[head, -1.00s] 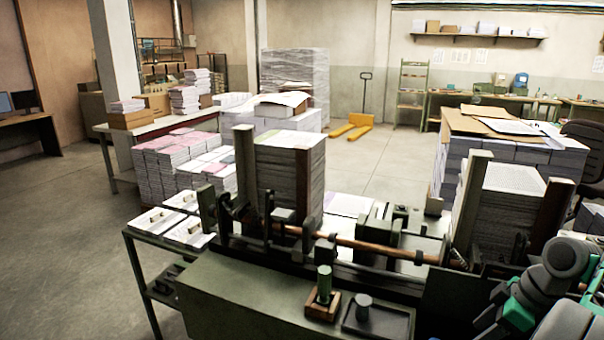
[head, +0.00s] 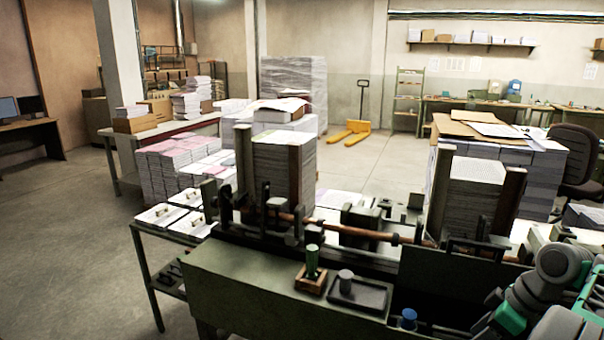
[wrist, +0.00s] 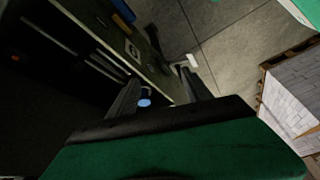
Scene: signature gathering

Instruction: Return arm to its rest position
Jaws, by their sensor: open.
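My gripper (wrist: 161,77) shows in the wrist view with its two dark fingers apart and nothing held between them. Its green housing fills the bottom of that view. In the head view my grey and green arm is folded at the lower right, and the gripper itself cannot be made out there. In the wrist view a small blue round thing (wrist: 144,102) shows beyond the fingers, against a dark machine side. I cannot tell any contact between the fingers and the machine.
A long dark green machine (head: 270,292) with paper stacks (head: 275,172) stands close in front. A blue knob (head: 409,318) is near my arm. A side table (head: 165,240) stands left. A yellow pallet jack (head: 352,130) is farther back. Open floor lies at left.

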